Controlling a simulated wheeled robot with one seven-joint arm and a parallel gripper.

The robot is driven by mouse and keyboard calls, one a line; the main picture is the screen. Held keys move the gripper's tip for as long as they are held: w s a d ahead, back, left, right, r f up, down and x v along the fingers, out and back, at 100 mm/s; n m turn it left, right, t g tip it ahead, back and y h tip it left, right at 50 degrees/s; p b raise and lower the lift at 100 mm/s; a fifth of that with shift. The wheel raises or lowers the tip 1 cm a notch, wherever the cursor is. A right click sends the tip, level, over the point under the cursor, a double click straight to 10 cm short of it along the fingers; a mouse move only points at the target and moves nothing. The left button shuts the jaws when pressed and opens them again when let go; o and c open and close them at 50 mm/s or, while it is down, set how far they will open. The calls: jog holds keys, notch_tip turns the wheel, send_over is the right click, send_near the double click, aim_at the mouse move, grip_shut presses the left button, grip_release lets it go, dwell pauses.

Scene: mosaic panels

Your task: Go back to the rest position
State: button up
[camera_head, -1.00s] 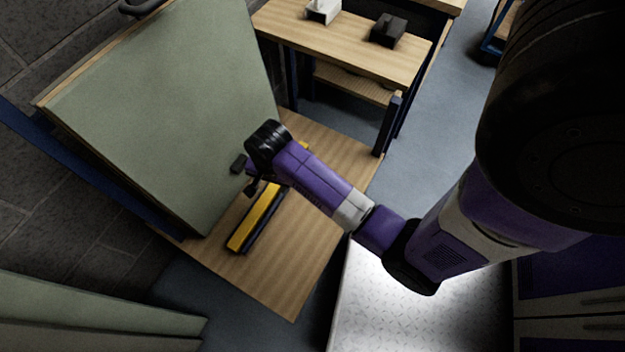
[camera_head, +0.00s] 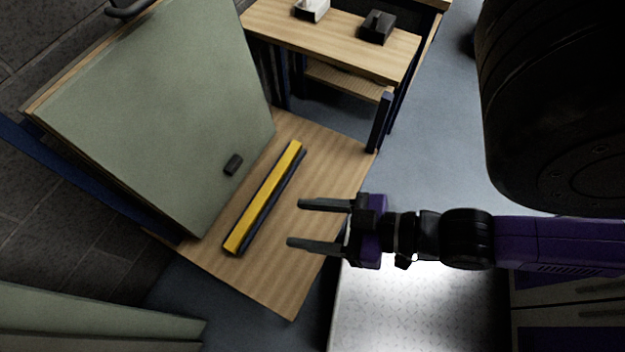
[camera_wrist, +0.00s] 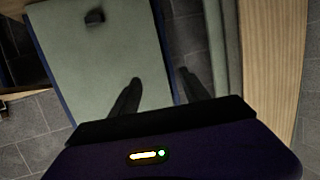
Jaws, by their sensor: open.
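My gripper (camera_head: 295,223) is open and empty in the head view, its two fingers pointing left over the near right part of the wooden bench. It is apart from the green panel (camera_head: 150,110), which leans at the left. A small dark block (camera_head: 233,165) is on the panel's lower right face. A yellow and black bar (camera_head: 264,200) lies on the wooden bench top (camera_head: 285,280) in front of the panel. In the wrist view, my fingers (camera_wrist: 160,88) are spread, with the panel (camera_wrist: 90,60) and the dark block (camera_wrist: 95,17) beyond them.
A second wooden table (camera_head: 345,45) stands behind, with a white object (camera_head: 312,9) and a dark block-like object (camera_head: 377,26) on it. A bright metal plate (camera_head: 420,305) lies at the lower middle. Open grey floor (camera_head: 440,130) shows between the far table and my arm.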

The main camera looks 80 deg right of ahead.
jog(key=r, duration=0.2)
jog(key=shift+s+a+r+n+t, duration=0.25)
jog(key=shift+s+r+n+t, duration=0.05)
jog(key=shift+s+n+t, duration=0.1)
jog(key=shift+r, duration=0.1)
notch_tip(320, 180, up, 13)
jog(key=p, duration=1.3)
jog(key=shift+f, duration=0.25)
